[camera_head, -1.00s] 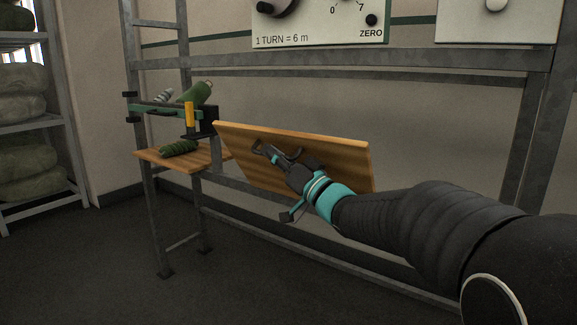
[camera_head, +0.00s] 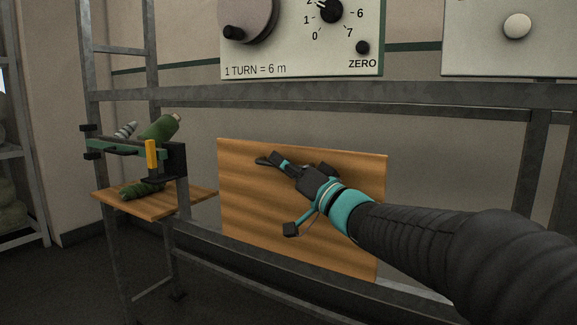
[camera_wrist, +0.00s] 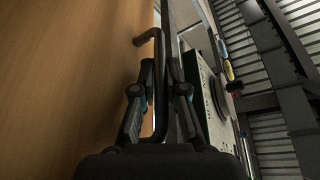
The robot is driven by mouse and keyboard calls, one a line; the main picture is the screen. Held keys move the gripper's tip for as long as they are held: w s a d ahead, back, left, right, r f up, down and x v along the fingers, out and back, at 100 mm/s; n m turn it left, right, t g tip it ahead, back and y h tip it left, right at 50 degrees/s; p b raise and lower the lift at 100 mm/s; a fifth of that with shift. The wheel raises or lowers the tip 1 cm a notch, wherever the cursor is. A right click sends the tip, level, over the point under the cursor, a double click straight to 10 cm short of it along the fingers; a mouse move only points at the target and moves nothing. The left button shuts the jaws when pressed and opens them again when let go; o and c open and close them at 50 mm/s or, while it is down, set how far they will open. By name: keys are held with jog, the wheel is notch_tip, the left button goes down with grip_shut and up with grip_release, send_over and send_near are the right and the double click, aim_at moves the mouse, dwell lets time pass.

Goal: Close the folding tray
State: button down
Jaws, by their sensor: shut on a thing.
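The folding tray is a wooden panel (camera_head: 245,205) on the metal frame, standing nearly upright with its broad face toward me in the head view. In the wrist view its wooden face (camera_wrist: 70,80) fills the left side. A dark bar handle (camera_wrist: 150,36) stands off that face and runs down between my fingers. My gripper (camera_wrist: 163,90) is shut on the handle. In the head view my gripper (camera_head: 285,167) lies against the upper part of the tray and hides most of the handle.
A small wooden shelf (camera_head: 175,207) at the left holds a green roll (camera_head: 142,189). Above it is a green and black bracket (camera_head: 125,147) with a yellow part. A dial panel (camera_head: 300,40) hangs above the tray. Metal rails cross behind and below.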

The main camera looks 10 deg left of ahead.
jog(key=shift+w+f, duration=0.15)
jog(key=shift+f, duration=0.2)
jog(key=c, duration=1.2)
grip_release()
jog(key=shift+r, duration=0.15)
jog(key=v, duration=1.2)
